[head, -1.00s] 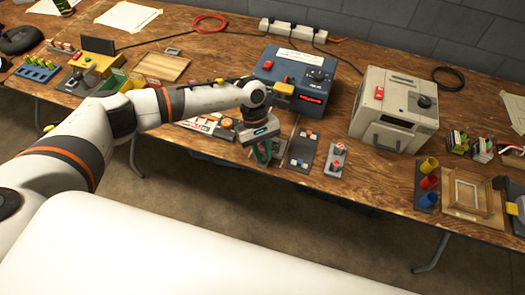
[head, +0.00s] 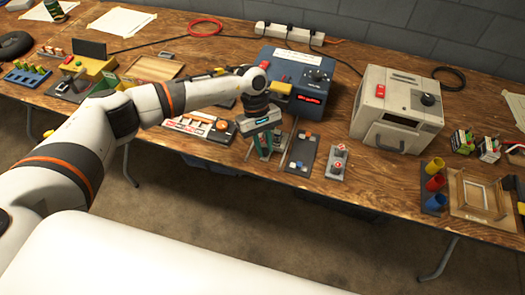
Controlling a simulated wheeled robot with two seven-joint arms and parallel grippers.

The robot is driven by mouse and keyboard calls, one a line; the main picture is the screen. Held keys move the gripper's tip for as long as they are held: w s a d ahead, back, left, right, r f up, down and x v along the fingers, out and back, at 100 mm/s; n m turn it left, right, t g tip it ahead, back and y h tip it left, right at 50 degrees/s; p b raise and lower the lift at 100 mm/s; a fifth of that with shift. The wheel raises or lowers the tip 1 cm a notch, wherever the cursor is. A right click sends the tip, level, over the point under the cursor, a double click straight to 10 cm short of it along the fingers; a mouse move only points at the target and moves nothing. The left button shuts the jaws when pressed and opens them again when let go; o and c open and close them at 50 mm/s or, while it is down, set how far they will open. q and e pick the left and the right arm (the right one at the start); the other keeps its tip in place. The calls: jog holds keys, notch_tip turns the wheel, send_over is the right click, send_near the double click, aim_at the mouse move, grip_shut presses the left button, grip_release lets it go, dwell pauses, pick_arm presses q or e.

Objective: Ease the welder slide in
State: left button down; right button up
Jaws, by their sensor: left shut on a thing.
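The blue welder box (head: 302,75) stands towards the back of the bench, with a red lit display, a red switch and a dark knob. My left gripper (head: 264,147) is in front of it, pointing down at the bench's front part. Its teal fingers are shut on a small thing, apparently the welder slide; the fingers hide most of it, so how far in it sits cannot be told. My left forearm covers part of the bench to the left of the welder. My right gripper is not in view.
A dark panel with small blocks (head: 303,150) and a grey plate with two red-topped knobs (head: 338,162) lie just right of the gripper. A flat board of parts (head: 197,127) lies left. A cream box (head: 397,110) and coloured cups (head: 435,183) stand further right.

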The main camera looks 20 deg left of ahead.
pick_arm(q)
jog(key=c, duration=1.3)
grip_release()
jog(key=shift+o, duration=0.2)
jog(key=shift+r, duration=0.1)
jog(key=b+v, duration=0.2)
jog(key=v, duration=0.9)
jog(key=shift+w+a+r, duration=0.15)
jog(key=shift+a+r, duration=0.05)
jog(key=shift+r, duration=0.15)
